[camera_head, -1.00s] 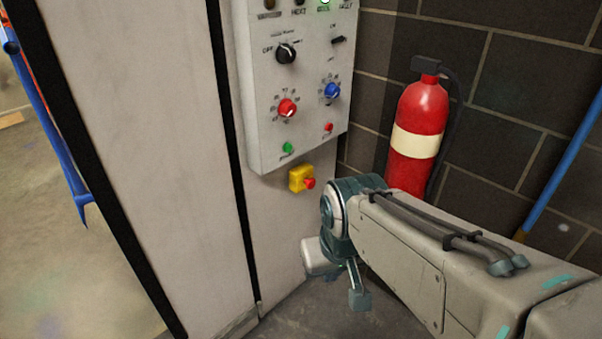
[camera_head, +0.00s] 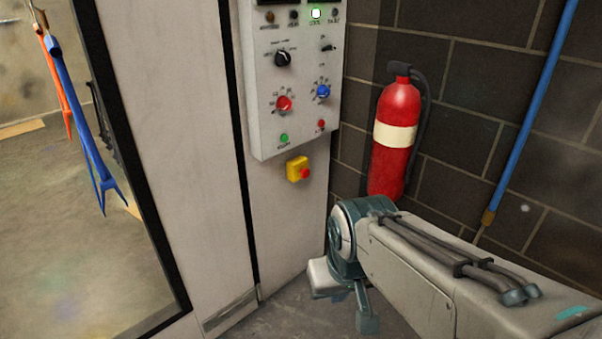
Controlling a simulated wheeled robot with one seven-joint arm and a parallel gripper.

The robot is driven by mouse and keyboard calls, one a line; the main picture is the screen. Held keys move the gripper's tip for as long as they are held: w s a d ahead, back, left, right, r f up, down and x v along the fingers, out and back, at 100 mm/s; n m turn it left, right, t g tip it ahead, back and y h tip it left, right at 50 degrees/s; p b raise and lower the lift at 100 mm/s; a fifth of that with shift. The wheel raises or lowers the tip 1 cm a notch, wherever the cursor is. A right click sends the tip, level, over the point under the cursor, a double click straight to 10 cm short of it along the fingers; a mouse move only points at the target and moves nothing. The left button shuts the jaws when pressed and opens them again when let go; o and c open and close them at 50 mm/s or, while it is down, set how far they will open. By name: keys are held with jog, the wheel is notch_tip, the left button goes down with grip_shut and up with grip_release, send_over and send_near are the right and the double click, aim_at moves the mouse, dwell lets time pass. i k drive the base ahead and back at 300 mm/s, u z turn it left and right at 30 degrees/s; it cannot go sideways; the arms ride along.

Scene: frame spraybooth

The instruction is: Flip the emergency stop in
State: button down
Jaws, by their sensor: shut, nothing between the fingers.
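The emergency stop is a small yellow box (camera_head: 294,167) with a red button (camera_head: 305,174) on its front. It is fixed to the pale cabinet face just below the control panel (camera_head: 290,90). My gripper (camera_head: 350,300) is at the end of my arm, below and to the right of the emergency stop and apart from it. The gripper is shut and empty. My wrist and forearm partly hide it, and its fingertips are hard to make out.
The panel carries a black knob (camera_head: 283,59), a red knob (camera_head: 284,103), a blue knob (camera_head: 323,92) and small buttons. A red fire extinguisher (camera_head: 396,160) hangs on the dark block wall behind my arm. A window (camera_head: 100,200) is at left.

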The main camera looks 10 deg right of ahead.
aim_at(306, 172)
jog(key=z, duration=0.4)
jog(key=i, duration=1.2)
jog(key=u, duration=0.2)
